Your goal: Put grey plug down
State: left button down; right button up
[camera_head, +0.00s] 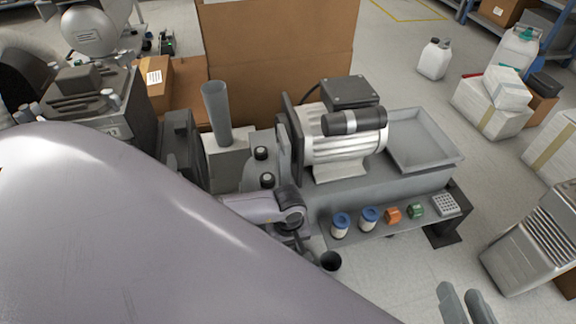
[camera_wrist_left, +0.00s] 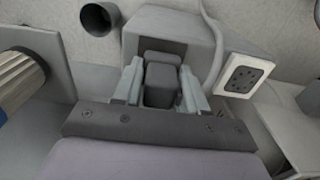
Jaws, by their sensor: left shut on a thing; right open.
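In the left wrist view my left gripper (camera_wrist_left: 160,92) is shut on the grey plug (camera_wrist_left: 161,76), a dark grey block between the two light grey fingers. A larger grey block stands just behind it; I cannot tell whether the plug touches it. In the head view my left arm comes in from the lower left and ends in front of the machine's bench; the plug cannot be made out there. My right gripper (camera_head: 464,304) is open and empty at the bottom right, partly cut off by the frame edge.
A motor (camera_head: 340,135) and an empty grey tray (camera_head: 424,138) stand on the bench. Blue-topped rolls (camera_head: 340,225), an orange part (camera_head: 393,215) and a green part (camera_head: 416,210) line its front ledge. A white-framed socket (camera_wrist_left: 242,76) is right of the plug. A dark cup (camera_head: 330,261) is nearby.

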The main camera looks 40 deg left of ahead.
pick_arm(q)
jog(key=shift+f, duration=0.35)
pick_arm(e)
jog(key=shift+d+f, duration=0.1)
jog(key=shift+d, duration=0.05)
pick_arm(q)
jog(key=shift+f+b, duration=0.2)
jog(key=shift+b, duration=0.2)
jog(key=c, duration=0.6)
grip_release()
pick_arm(e)
jog(key=shift+s+d, duration=0.15)
jog(key=shift+d, duration=0.05)
pick_arm(q)
jog(key=shift+r, duration=0.1)
